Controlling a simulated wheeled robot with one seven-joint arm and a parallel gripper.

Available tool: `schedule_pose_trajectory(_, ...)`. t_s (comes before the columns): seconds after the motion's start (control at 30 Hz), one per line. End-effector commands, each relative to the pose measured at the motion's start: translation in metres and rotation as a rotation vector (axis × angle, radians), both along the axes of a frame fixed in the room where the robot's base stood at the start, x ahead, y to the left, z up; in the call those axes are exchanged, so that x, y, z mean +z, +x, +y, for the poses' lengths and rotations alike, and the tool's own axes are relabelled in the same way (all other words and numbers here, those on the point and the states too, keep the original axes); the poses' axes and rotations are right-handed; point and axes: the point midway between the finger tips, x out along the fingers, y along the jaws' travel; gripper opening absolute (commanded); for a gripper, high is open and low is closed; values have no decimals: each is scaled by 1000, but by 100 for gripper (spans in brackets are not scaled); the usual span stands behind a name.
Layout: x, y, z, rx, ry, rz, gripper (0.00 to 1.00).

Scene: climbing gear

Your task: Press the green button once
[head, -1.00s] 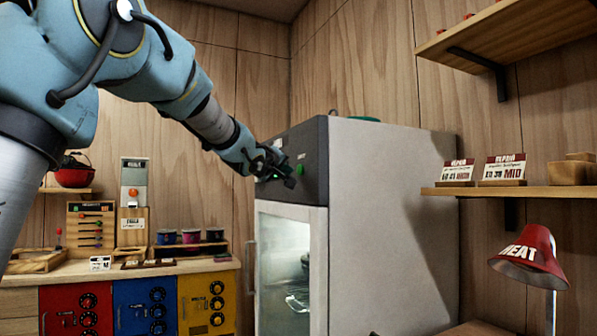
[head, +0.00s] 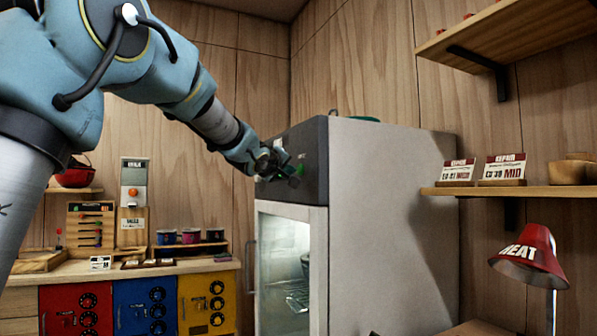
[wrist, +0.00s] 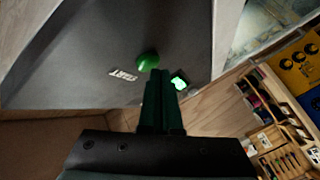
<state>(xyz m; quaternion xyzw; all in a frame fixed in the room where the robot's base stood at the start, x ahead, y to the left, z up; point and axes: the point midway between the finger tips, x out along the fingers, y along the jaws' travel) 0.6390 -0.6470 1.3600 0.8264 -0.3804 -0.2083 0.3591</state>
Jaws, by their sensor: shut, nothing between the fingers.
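The green button (wrist: 148,62) is a round green dome on the dark grey front panel (wrist: 70,75) of a cabinet, beside a white START label (wrist: 123,74). In the head view the button (head: 300,169) shows as a small green spot by the fingertips. My gripper (wrist: 160,74) is shut and empty, its dark green fingers pointing at the panel, with the tips just below and right of the button in the wrist view. I cannot tell whether they touch the panel. A bright green lit shape (wrist: 179,82) shows right of the fingertips.
The panel tops a tall cabinet (head: 385,210) with a glass door (head: 284,275). A counter (head: 120,268) with colored drawers and small goods stands at left. Shelves (head: 525,191) and a red lamp (head: 530,258) are at right.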

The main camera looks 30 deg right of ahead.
Motion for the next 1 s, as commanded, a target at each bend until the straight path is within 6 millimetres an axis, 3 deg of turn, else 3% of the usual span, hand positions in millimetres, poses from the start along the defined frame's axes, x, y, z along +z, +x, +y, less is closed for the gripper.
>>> schedule_pose_trajectory(1.0,0,-1,-8,0,0,0,0)
